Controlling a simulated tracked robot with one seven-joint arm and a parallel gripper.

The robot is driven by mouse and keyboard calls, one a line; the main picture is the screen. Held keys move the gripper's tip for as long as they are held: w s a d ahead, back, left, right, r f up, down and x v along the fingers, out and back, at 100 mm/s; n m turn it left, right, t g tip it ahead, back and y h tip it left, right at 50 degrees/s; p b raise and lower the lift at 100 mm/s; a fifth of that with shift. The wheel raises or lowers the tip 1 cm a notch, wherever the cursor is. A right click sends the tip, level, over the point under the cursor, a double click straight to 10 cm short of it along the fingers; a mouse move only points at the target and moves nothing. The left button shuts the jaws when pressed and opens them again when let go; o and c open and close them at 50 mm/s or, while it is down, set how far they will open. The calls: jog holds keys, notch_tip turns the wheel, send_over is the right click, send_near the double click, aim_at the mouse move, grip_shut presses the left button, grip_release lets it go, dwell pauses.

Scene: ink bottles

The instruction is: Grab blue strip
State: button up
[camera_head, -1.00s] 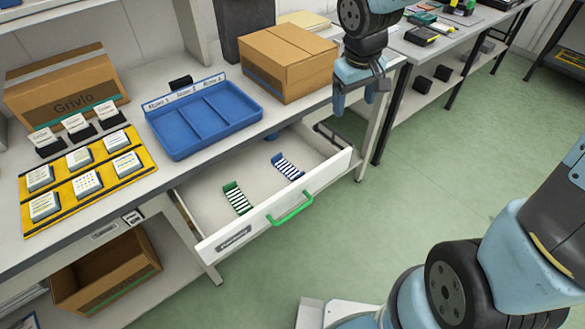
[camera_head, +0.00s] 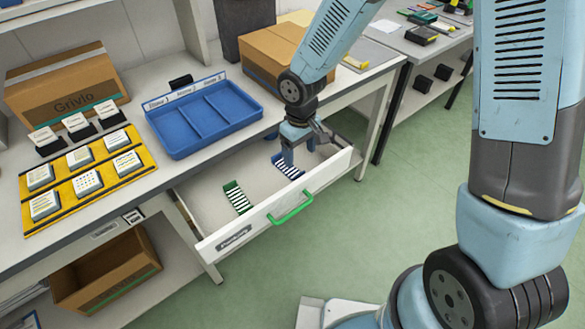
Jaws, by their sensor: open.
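The blue strip (camera_head: 288,166), with white stripes, lies in the right part of the open white drawer (camera_head: 216,192). A green strip (camera_head: 236,197) with white stripes lies to its left in the same drawer. My gripper (camera_head: 302,160) is open and reaches down into the drawer at the blue strip. One finger overlaps the strip's right part in the picture, and the other is farther right. I cannot tell whether a finger touches the strip. Part of the strip is hidden behind the gripper.
The drawer front has a green handle (camera_head: 291,208). A blue divided tray (camera_head: 180,148) stands on the table behind the drawer. A cardboard box (camera_head: 262,62) is behind my arm. A yellow mat (camera_head: 120,190) with several white blocks lies at the left.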

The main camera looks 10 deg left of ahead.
aim_at(300, 174)
notch_tip(300, 174, down, 3)
jog(key=shift+f, duration=0.2)
jog(key=shift+s+d+f, duration=0.1)
jog(key=shift+s+f, duration=0.05)
jog(key=shift+f, duration=1.2)
jog(key=shift+s+d+f, duration=0.1)
jog(key=shift+f, duration=1.2)
jog(key=shift+a, duration=0.1)
jog(key=c, duration=1.1)
